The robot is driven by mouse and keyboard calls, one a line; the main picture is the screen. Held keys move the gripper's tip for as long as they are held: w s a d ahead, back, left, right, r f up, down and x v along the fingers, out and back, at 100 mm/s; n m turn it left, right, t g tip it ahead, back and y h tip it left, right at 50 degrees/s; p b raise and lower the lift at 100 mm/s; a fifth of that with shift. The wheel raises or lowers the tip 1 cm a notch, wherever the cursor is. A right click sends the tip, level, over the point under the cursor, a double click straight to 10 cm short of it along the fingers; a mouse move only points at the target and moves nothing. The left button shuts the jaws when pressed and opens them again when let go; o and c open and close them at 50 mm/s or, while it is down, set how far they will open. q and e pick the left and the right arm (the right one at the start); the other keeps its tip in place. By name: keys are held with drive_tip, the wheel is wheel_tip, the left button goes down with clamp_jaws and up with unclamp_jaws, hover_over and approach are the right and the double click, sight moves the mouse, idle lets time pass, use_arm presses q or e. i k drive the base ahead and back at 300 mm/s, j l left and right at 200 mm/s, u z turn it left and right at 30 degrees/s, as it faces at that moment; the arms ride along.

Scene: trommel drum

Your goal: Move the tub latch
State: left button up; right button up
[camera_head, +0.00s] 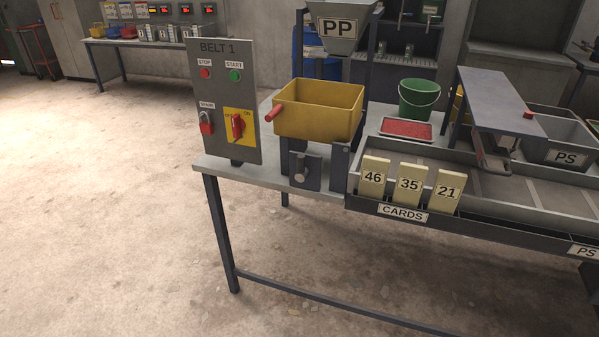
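A yellow open tub (318,122) sits in a stand on the left part of the grey table. A red handle (275,112) sticks out from its left side. Below the tub's front is a dark grey plate with a pale round knob (301,177), which looks like the tub latch. I cannot tell its exact position or setting from here. The tub looks level, and its inside appears empty as far as I can see. Neither of my grippers is in view.
The BELT 1 panel (224,101) stands left of the tub. The PP hopper (338,28) is above and behind it. Number cards (409,184) stand in the front rack to the right. A green bucket (418,99) and red tray (406,129) lie behind. Floor in front is clear.

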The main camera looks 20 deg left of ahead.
sight(302, 173)
drive_tip(key=i+l+u, duration=0.1)
drive_tip(key=u, duration=0.3)
drive_tip(key=l+u, duration=0.1)
drive_tip(key=u, duration=0.3)
drive_tip(key=i+l+u, duration=0.1)
drive_tip(key=u, duration=0.25)
drive_tip(key=i+l+u, duration=0.1)
drive_tip(key=l+u, duration=0.2)
drive_tip(key=l, duration=0.5)
drive_tip(key=l+u, duration=0.35)
drive_tip(key=l, duration=1.2)
